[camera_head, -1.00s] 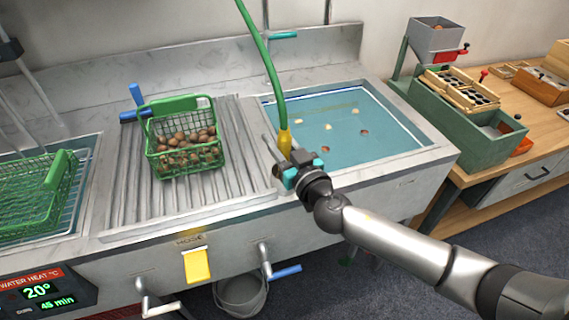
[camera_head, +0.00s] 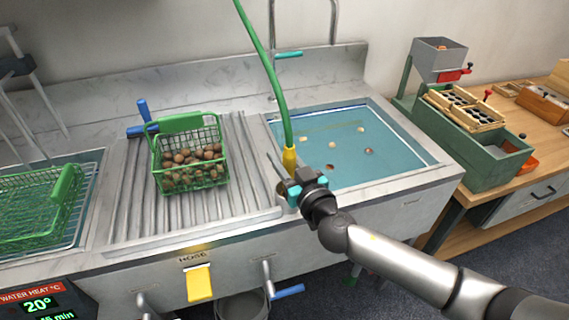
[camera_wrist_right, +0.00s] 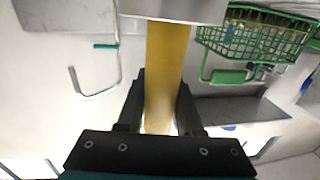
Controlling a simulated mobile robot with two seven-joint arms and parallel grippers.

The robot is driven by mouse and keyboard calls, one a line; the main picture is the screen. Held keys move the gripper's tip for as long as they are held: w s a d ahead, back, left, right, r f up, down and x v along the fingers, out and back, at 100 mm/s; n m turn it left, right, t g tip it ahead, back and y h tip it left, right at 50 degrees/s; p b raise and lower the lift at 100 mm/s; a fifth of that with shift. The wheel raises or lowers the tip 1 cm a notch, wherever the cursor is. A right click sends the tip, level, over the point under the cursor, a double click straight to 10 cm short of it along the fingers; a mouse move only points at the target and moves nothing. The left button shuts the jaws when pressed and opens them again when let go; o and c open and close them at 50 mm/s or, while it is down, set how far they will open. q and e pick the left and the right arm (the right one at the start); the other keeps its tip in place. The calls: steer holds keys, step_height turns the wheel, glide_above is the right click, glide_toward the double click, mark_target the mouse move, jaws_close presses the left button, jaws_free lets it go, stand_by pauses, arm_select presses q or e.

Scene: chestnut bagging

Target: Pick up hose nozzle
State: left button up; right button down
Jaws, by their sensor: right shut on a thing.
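The hose nozzle (camera_head: 289,158) is a yellow piece at the lower end of a green hose (camera_head: 277,92). It hangs upright at the left edge of the water-filled right basin. My right gripper (camera_head: 284,178) is at the nozzle, its fingers around it. In the right wrist view the yellow nozzle (camera_wrist_right: 165,75) runs between the two dark fingers of my right gripper (camera_wrist_right: 160,115), which are shut on it. My left gripper is not in view.
A green basket (camera_head: 190,172) of chestnuts stands on the ribbed drainboard (camera_head: 128,215). The right basin (camera_head: 390,135) holds water with several floating chestnuts. An empty-looking green basket (camera_head: 45,215) sits at the left basin. A wooden bench (camera_head: 545,150) stands at the right.

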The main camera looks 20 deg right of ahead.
step_height(320, 180, up, 20)
steer(key=p, duration=0.7)
steer(key=shift+f, duration=0.15)
steer(key=c, duration=1.2)
jaws_free()
jaws_close()
